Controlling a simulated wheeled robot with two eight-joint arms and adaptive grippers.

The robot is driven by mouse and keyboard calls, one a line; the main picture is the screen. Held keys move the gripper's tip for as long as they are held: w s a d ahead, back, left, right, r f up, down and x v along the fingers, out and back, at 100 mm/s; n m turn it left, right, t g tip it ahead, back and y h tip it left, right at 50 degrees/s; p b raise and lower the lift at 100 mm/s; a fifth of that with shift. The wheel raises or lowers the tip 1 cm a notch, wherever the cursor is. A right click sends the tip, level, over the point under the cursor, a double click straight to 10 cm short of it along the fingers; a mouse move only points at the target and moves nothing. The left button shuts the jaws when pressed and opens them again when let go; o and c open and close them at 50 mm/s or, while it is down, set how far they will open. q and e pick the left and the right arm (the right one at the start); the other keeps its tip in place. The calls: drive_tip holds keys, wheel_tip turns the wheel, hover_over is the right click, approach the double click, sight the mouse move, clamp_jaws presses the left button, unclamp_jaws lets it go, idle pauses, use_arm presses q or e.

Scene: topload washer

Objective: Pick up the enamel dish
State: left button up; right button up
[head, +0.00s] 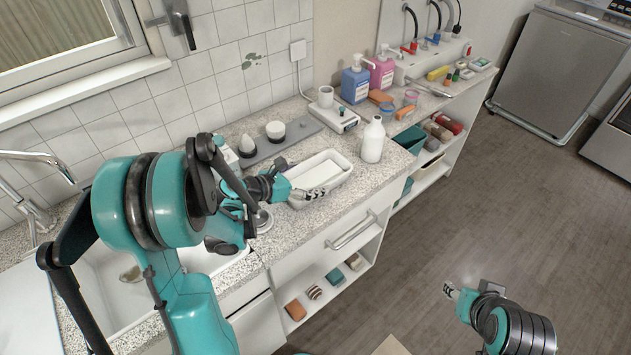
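The white rectangular enamel dish (338,160) sits on the speckled countertop, in the middle of the head view. My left gripper (318,193) reaches in from the left, and its fingers overlap the near long side of the dish in the picture. I cannot tell whether they touch the rim or are closed on it. The gripper hides part of the dish's near left side. My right gripper (449,291) is low at the right, over the floor, far from the dish; its fingers are too small to read.
A white bottle (373,141) stands just right of the dish. Behind are a grey tray (270,141) with small items and a white scale (335,117). Soap bottles (356,82) stand further back. The sink (103,270) is at the left; the floor at right is open.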

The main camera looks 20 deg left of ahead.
use_arm(q)
drive_tip(key=shift+d, duration=0.1)
drive_tip(key=c, duration=1.2)
